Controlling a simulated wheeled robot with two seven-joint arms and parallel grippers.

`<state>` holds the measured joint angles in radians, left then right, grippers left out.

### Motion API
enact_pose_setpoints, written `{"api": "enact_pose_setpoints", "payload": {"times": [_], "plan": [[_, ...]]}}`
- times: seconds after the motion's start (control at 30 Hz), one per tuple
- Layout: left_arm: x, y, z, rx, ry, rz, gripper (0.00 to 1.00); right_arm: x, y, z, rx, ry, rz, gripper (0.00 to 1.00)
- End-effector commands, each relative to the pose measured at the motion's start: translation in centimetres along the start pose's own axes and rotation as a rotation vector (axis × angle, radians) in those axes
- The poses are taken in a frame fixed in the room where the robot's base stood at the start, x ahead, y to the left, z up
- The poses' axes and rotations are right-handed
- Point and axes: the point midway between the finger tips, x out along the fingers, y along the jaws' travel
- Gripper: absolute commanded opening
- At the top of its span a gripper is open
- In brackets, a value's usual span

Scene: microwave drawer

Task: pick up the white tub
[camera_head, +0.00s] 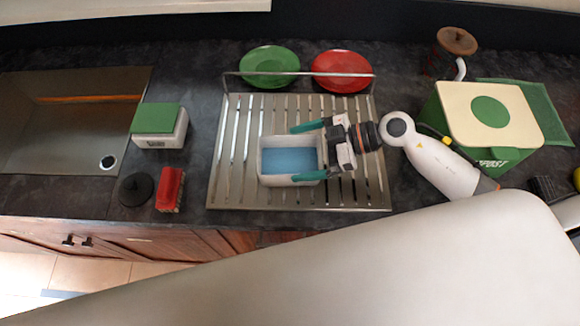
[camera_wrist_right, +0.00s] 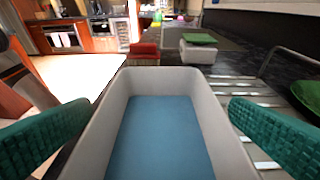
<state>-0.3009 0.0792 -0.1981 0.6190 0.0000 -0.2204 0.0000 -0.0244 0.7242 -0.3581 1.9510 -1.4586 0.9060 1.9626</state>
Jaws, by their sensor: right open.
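The white tub (camera_head: 264,176) stands upright on the slatted metal rack in the head view; its inside floor is blue. It also fills the middle of the right wrist view (camera_wrist_right: 213,118). My right gripper (camera_head: 308,153) is open, with one green finger along the tub's far side and the other along its near side. In the right wrist view the fingers (camera_wrist_right: 160,125) flank the tub, and whether they touch its walls cannot be told. My left gripper is not in view.
The slatted rack (camera_head: 228,150) has a raised rail at the back. Green (camera_head: 269,62) and red (camera_head: 341,68) plates sit behind it. A green-lidded box (camera_head: 160,125), red brush (camera_head: 170,190) and sink (camera_head: 60,115) are left; a cream-and-green bin (camera_head: 480,120) is right.

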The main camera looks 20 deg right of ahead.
Motion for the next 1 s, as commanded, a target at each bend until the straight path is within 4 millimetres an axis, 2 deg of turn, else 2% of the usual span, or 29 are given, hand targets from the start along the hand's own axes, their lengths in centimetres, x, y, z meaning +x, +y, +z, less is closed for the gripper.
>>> {"api": "enact_pose_setpoints", "payload": {"times": [0.03, 0.1, 0.37, 0.47, 0.63, 0.87, 1.0], "plan": [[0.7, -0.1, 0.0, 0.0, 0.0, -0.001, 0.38, 0.9, 0.0, -0.2, -0.002, -0.004, 0.002, 1.0], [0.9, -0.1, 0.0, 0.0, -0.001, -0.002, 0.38, 1.4, 0.0, -0.1, -0.001, -0.003, 0.001, 1.0], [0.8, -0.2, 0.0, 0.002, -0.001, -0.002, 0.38, 1.6, 0.0, 0.1, 0.0, 0.0, 0.001, 1.0], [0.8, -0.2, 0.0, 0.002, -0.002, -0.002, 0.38, 1.6, 0.0, 0.1, 0.0, -0.001, 0.001, 0.87], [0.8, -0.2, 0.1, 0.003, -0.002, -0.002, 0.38, 1.6, 0.0, 0.1, 0.0, 0.0, 0.001, 0.59], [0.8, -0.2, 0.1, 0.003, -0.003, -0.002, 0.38, 1.5, 0.0, 0.2, -0.001, -0.002, 0.0, 0.58], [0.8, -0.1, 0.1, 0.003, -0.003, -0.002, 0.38, 1.0, 0.0, 1.4, -0.005, -0.002, 0.0, 0.58]]}}
